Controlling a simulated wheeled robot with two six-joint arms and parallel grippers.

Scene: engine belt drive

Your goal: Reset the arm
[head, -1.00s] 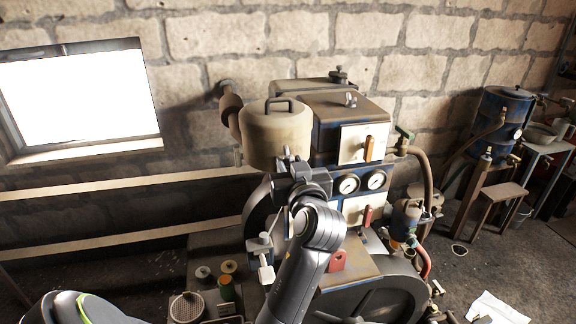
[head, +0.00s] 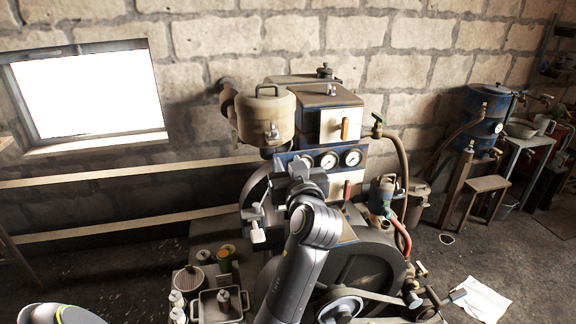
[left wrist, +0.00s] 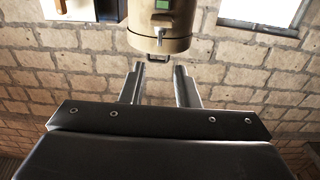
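My left gripper (head: 302,172) is raised in front of the engine (head: 345,255), below and a little right of the tan canister (head: 266,117) in the head view. In the left wrist view, its two fingers (left wrist: 159,88) stand apart with nothing between them. The canister shows upside down there (left wrist: 160,28), beyond the fingertips, with its handle near the gap. I cannot tell the exact distance between them. My right gripper is not in view.
Two gauges (head: 340,160) and a red lever (head: 347,190) are on the engine close to my gripper. A tray (head: 221,306) and small containers stand at lower left. A stool (head: 487,187) and a blue tank (head: 487,115) are at right. Paper (head: 482,299) lies on the floor.

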